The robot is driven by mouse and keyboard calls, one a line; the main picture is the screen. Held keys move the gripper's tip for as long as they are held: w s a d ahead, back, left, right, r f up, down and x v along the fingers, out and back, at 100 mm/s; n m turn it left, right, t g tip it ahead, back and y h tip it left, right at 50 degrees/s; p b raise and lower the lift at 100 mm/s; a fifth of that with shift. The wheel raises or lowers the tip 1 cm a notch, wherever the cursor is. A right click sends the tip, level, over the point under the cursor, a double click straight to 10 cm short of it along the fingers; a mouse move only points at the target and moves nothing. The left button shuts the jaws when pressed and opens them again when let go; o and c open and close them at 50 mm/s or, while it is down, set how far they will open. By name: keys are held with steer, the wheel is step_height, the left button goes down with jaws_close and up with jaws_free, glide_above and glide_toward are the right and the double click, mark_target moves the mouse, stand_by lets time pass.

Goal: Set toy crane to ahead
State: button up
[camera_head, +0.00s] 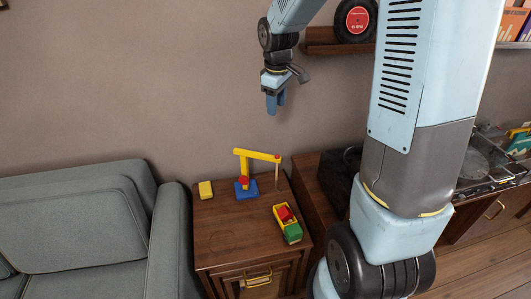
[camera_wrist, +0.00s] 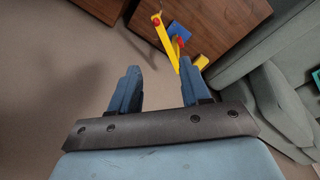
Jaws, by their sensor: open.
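The toy crane (camera_head: 245,173) stands on a small wooden cabinet (camera_head: 228,222). It has a blue base, a yellow mast with red parts, and a yellow arm that points to the right in the head view. A thin pale piece hangs down from the arm's end. My gripper (camera_head: 275,103) is open and empty, high above the cabinet near the wall. Its two blue fingers (camera_wrist: 158,92) are apart in the wrist view.
A yellow block (camera_head: 205,190) lies left of the crane. A grey-green sofa (camera_head: 90,225) stands left.

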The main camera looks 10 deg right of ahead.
mark_target(266, 155)
steer(key=w+f+n, duration=0.1)
steer(key=f, duration=0.7)
steer(key=w+a+f+n+g, duration=0.1)
steer(key=w+f, duration=0.1)
steer(key=f, duration=0.6)
steer(key=w+a+f, duration=0.1)
steer(key=w+f, duration=0.1)
steer(key=f, duration=0.5)
steer(key=shift+w+f+n, duration=0.2)
steer(key=shift+f+n, duration=0.2)
steer(key=shift+c, duration=0.5)
jaws_close()
